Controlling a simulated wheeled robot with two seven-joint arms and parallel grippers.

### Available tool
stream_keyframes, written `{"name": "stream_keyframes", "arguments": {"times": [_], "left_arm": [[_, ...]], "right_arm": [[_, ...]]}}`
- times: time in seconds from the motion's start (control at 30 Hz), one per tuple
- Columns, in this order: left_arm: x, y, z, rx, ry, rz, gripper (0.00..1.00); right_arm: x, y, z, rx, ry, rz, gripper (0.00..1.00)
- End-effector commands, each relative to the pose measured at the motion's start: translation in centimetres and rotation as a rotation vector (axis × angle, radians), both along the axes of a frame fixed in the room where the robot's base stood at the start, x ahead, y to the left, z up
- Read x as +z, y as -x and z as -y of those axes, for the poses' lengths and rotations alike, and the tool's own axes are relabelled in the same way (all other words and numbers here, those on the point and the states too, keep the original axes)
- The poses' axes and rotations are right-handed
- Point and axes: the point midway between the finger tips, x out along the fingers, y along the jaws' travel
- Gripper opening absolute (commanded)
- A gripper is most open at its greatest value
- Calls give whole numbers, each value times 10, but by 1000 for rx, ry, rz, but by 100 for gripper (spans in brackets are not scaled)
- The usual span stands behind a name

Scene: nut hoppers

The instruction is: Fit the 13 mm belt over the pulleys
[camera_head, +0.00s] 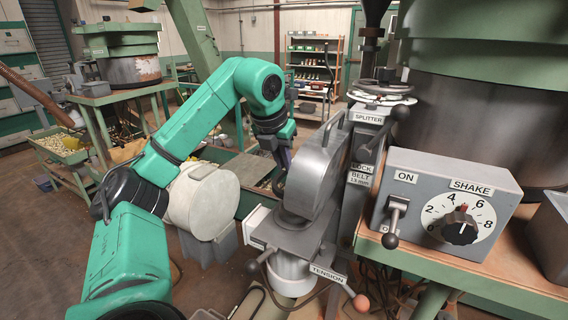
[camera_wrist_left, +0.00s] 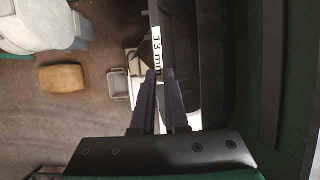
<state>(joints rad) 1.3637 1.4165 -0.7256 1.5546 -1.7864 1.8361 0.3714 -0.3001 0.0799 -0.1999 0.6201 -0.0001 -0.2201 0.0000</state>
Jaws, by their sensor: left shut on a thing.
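My left gripper (camera_head: 283,160) is beside the left face of the grey metal guard (camera_head: 320,170) on the machine, pointing down. In the left wrist view its two dark fingers (camera_wrist_left: 160,78) are close together at the tips, shut on a dark belt. A white strip reading "13 mm" (camera_wrist_left: 155,40) shows just beyond the fingertips. In the head view the belt is hard to make out against the dark fingers. I cannot make out the pulleys. My right gripper is not in view.
A grey control box (camera_head: 445,207) with a switch and SHAKE dial sits on the bench at the right. A large green and dark hopper (camera_head: 480,100) stands behind it. Open floor shows at the lower left.

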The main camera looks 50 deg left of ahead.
Motion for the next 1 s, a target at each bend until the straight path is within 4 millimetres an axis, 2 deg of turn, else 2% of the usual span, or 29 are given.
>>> {"name": "stream_keyframes", "arguments": {"times": [0.03, 0.1, 0.4, 0.8, 0.83, 0.9, 1.0], "left_arm": [[-9, 0, 0, 0, 1, 0, 0], [-15, 0, 0, 0, 1, 0, 0], [-38, 0, 0, -1, 0, 0, 0], [-43, 0, 0, -1, -1, 1, 0], [-43, 0, 0, -1, -1, 1, 19], [-43, 0, 0, -1, 0, 0, 46], [-43, 0, 0, -1, 0, 0, 47]], "right_arm": [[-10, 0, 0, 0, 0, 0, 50], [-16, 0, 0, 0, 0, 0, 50], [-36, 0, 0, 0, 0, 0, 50], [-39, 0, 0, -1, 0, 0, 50], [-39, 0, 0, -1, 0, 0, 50], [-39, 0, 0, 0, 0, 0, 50], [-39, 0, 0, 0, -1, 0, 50]]}}
